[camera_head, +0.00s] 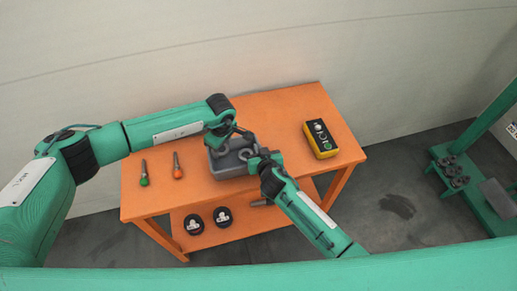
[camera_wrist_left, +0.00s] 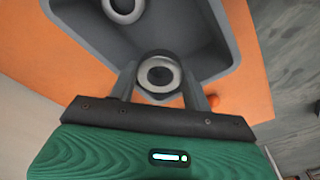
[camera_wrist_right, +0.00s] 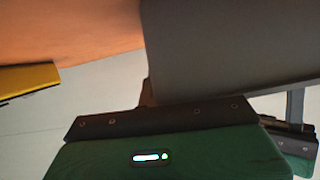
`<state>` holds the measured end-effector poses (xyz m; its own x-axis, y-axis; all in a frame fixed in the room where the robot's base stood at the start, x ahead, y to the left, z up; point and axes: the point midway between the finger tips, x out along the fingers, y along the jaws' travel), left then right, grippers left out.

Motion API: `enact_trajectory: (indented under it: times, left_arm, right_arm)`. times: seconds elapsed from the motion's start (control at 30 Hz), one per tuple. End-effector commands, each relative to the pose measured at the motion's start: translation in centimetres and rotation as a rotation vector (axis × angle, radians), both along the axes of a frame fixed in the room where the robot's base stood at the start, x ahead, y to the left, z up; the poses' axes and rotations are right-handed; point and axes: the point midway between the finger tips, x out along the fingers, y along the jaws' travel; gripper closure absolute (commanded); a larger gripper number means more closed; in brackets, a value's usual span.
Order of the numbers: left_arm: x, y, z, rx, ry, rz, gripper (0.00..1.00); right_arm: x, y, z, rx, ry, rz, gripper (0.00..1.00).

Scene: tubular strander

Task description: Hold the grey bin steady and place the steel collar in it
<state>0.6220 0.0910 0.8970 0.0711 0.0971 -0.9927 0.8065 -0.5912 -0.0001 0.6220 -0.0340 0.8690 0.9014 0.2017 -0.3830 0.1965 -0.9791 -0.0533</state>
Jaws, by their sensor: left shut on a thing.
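The steel collar (camera_wrist_left: 146,76) is a thick grey ring between the two fingers of my left gripper (camera_wrist_left: 162,88), which is shut on it over the grey bin (camera_wrist_left: 205,22). A second grey ring (camera_wrist_left: 125,8) lies on the bin floor. In the head view the bin (camera_head: 226,166) stands on the orange table, with my left gripper (camera_head: 238,135) above it. My right gripper (camera_head: 260,160) is at the bin's right side. In the right wrist view the bin wall (camera_wrist_right: 225,45) fills the upper right, and my right fingertips are hidden.
A yellow and black control box (camera_head: 320,140) is on the table's right. A green-tipped tool (camera_head: 144,174) and an orange-tipped tool (camera_head: 177,167) lie on the left. A green machine frame (camera_head: 475,135) stands far right.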

Motion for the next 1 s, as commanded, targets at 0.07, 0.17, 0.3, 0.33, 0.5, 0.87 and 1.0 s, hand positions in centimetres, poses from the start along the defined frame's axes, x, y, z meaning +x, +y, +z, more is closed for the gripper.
enact_trajectory:
  times: [0.07,0.17,0.3,0.33,0.5,0.87,1.0]
  left_arm:
    - [0.0,0.0,-0.5,0.001,0.001,0.000,0.80]
    - [0.0,-0.1,-1.2,-0.001,-0.001,0.000,0.80]
    - [0.0,-0.1,-1.8,-0.001,-0.001,0.000,0.80]
    - [0.0,0.0,-1.8,-0.001,-0.001,0.000,0.80]
    - [0.0,0.0,-1.9,-0.001,-0.001,0.000,0.80]
    - [0.1,0.0,-1.9,-0.001,-0.001,0.001,0.26]
    - [0.1,-0.1,-1.4,-0.002,-0.004,0.001,0.26]
  right_arm:
    - [0.0,0.0,-0.1,0.000,0.001,0.000,1.00]
    - [0.0,0.0,-0.1,0.000,0.001,0.000,1.00]
    - [0.0,0.0,-0.1,0.000,0.001,0.000,1.00]
    - [0.0,0.0,-0.1,0.000,0.001,0.000,1.00]
    - [0.0,0.0,-0.1,0.000,0.001,0.000,1.00]
    - [-0.1,0.1,-0.1,0.000,0.001,0.001,1.00]
    - [-0.1,0.1,-0.1,0.001,0.001,0.002,1.00]
